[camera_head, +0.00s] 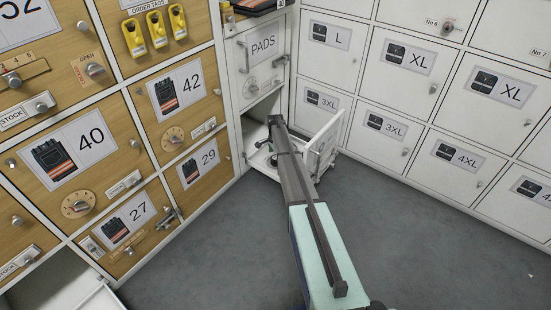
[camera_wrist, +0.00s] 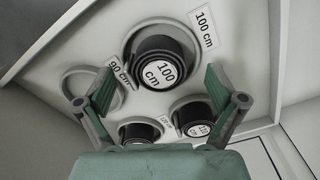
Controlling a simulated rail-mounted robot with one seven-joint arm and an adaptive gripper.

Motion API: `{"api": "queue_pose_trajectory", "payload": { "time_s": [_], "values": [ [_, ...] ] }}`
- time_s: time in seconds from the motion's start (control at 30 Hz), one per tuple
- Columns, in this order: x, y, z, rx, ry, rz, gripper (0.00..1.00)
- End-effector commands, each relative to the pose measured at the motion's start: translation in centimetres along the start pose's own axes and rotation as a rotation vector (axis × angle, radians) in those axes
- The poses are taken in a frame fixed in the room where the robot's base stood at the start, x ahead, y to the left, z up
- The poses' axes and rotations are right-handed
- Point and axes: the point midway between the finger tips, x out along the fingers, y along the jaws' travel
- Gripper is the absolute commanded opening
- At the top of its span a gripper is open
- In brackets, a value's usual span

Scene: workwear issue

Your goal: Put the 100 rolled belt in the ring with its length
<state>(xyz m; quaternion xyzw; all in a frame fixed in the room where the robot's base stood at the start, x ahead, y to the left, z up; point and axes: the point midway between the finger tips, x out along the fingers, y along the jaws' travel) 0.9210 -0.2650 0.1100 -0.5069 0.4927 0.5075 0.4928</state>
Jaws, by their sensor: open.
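The black rolled belt with a white "100 cm" disc (camera_wrist: 163,73) sits at the upper middle of the wrist view. It appears to stand inside a white ring (camera_wrist: 133,40), beside a "100 cm" tag (camera_wrist: 203,28). My gripper (camera_wrist: 159,72) is open, with a green-padded finger on either side of this belt and gaps between. A "90 cm" tag (camera_wrist: 120,71) lies by an empty-looking ring (camera_wrist: 70,78) at left. In the head view my gripper (camera_head: 270,146) reaches into the open drawer (camera_head: 258,160); my arm hides most of the contents.
Two more rolled belts (camera_wrist: 141,132) (camera_wrist: 196,114) sit in rings nearer my gripper's base, their labels partly hidden. The drawer's walls and front (camera_head: 325,145) enclose the space. White lockers (camera_head: 390,125) and wooden lockers (camera_head: 75,150) stand around; the grey floor (camera_head: 400,250) is clear.

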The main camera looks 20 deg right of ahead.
Motion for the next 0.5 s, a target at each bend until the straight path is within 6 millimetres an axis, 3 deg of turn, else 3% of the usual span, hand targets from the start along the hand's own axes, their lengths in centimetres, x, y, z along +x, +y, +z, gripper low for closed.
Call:
{"api": "queue_pose_trajectory", "payload": {
  "time_s": [0.5],
  "values": [
    [-9.6,0.0,0.0,0.000,0.000,-0.001,0.94]
  ]
}}
